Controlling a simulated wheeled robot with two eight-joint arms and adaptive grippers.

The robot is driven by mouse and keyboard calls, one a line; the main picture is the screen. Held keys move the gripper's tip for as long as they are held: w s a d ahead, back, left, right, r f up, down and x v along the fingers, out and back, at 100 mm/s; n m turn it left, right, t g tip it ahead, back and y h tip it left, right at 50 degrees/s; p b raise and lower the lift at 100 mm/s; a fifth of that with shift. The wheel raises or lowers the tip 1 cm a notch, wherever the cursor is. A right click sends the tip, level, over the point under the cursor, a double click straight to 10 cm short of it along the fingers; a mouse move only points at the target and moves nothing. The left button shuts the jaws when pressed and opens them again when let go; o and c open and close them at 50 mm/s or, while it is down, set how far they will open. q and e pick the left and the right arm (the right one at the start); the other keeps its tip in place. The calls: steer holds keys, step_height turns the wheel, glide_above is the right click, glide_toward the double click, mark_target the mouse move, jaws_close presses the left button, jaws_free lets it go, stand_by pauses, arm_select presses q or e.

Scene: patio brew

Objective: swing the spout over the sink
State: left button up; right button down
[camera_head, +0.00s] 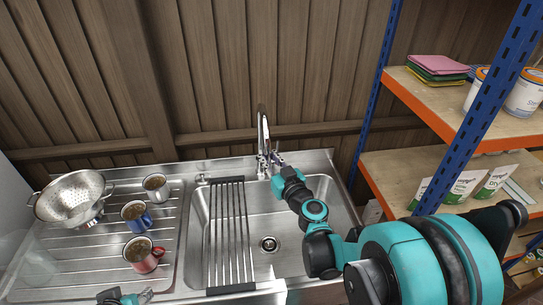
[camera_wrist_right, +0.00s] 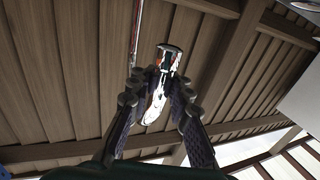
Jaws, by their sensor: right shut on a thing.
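The chrome tap (camera_head: 262,135) stands at the back rim of the sink (camera_head: 284,240), with its tall, narrow spout upright in the head view. Where the spout's outlet ends is hard to tell. My right gripper (camera_head: 275,160) is at the tap's lower right side. In the right wrist view, the fingers of my right gripper (camera_wrist_right: 158,95) close around a shiny chrome part (camera_wrist_right: 158,97) of the tap; whether it is spout or lever is unclear. My left gripper (camera_head: 130,300) is at the bottom left edge, mostly cut off.
A slatted rack (camera_head: 230,235) lies across the basin's left part. On the drainboard (camera_head: 100,240) stand a colander (camera_head: 72,197), a white mug (camera_head: 156,188), a blue mug (camera_head: 136,216) and a red mug (camera_head: 143,254). Shelves (camera_head: 435,105) with cans and bags stand at right.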

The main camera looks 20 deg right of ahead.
steer(key=shift+s+a, duration=0.15)
steer(key=c, duration=1.6)
jaws_free()
steer(key=shift+o, duration=1)
steer(key=shift+s, duration=0.15)
steer(key=s+d, duration=0.1)
steer(key=s, duration=1.1)
steer(key=shift+w, duration=0.1)
